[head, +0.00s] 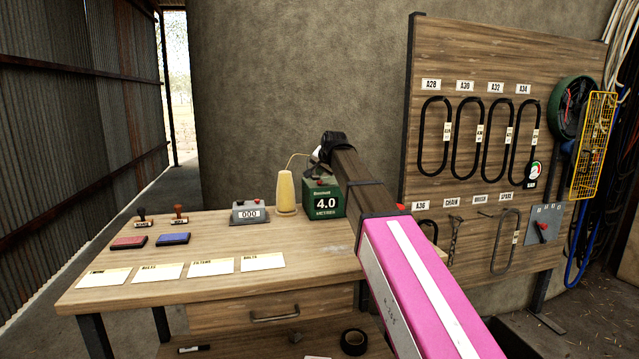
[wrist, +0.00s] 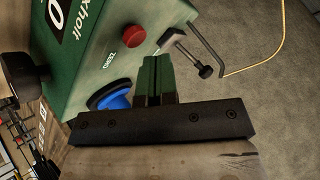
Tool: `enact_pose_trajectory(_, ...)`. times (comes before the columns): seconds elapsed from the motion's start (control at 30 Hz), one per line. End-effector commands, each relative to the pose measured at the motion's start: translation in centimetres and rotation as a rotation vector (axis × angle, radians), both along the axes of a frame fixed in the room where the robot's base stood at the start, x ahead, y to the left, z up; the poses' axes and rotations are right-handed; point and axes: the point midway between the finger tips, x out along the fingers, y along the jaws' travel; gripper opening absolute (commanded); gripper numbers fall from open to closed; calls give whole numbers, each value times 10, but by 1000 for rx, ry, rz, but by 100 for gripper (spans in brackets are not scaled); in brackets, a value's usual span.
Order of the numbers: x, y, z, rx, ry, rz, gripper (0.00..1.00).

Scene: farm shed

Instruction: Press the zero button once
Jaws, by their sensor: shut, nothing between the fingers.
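The green instrument box (head: 325,204) stands on the bench and its display reads 4.0. In the wrist view the box (wrist: 88,58) fills the upper left and carries a ZERO label. A red button (wrist: 132,36) and a blue button (wrist: 110,97) sit on either side of the label; I cannot tell from the label alone which one it names. My gripper (wrist: 157,62) is shut and empty, its fingertips beside the box, close to the blue button and below the red one. Contact with either button does not show. In the head view my arm hides the box's right side.
A yellow cone-shaped object (head: 285,192) and a grey counter (head: 250,213) stand left of the box. Cards, stamps and ink pads lie farther left. A tool board (head: 470,130) is behind right.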

Motion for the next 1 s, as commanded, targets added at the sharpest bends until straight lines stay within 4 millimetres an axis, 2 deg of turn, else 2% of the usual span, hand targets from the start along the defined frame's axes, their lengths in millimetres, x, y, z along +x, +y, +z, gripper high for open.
enact_pose_trajectory(0.53,0,0,0,0,0,0,0)
enact_pose_trajectory(1.0,0,0,-8,0,-1,-1,0)
